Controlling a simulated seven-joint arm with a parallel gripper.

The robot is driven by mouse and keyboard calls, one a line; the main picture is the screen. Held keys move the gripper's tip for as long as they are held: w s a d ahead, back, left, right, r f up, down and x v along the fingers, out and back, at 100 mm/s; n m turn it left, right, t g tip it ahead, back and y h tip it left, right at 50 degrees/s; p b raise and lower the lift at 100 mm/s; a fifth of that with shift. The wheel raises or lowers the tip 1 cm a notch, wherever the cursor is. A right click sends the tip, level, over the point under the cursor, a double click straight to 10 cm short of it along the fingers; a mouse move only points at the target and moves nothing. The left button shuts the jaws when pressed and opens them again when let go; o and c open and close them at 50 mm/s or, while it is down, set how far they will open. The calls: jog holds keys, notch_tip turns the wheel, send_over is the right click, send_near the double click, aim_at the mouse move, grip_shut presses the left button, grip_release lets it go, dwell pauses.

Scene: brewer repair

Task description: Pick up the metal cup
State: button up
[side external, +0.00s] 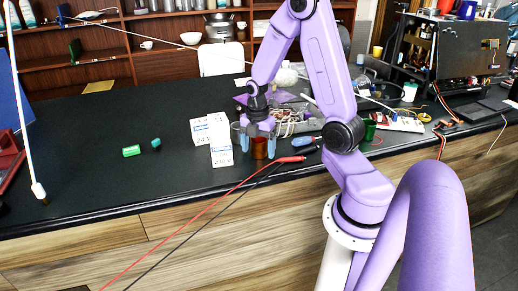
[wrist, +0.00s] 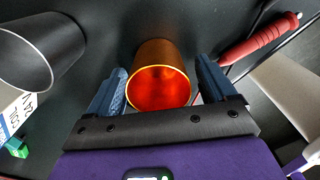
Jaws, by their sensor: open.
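A copper-orange, shiny metal cup (wrist: 160,80) stands between the two blue fingers of my gripper (wrist: 161,68) in the wrist view, its open rim facing the camera. The fingers are apart, one on each side of it; a gap shows at the right finger, and on the left I cannot tell if they touch. In the side view the copper cup (side external: 259,149) shows between the fingertips of my gripper (side external: 256,150), low over the black bench. A dark grey cup (wrist: 40,55) stands to the left in the wrist view; I cannot make it out in the side view.
White printed boxes (side external: 211,130) stand just left of my gripper. A red-handled probe (side external: 290,160) and its cable lie to the right, with a cluttered tray (side external: 300,122) behind. A green block (side external: 131,151) lies further left, where the black bench (side external: 90,185) is mostly clear.

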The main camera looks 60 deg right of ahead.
jog(key=c, duration=1.1)
jog(key=shift+o, duration=0.2)
jog(key=shift+r, duration=0.15)
jog(key=shift+r, duration=0.6)
jog(key=s+a+r, duration=0.2)
jog(key=s+r, duration=0.2)
jog(key=s+a+r, duration=0.2)
jog(key=s+r, duration=0.1)
jog(key=s, duration=0.1)
jog(key=s+a+r, duration=0.2)
jog(key=s+r, duration=0.2)
jog(key=shift+s+a+r, duration=0.15)
jog(key=shift+s+r, duration=0.05)
jog(key=shift+r, duration=0.1)
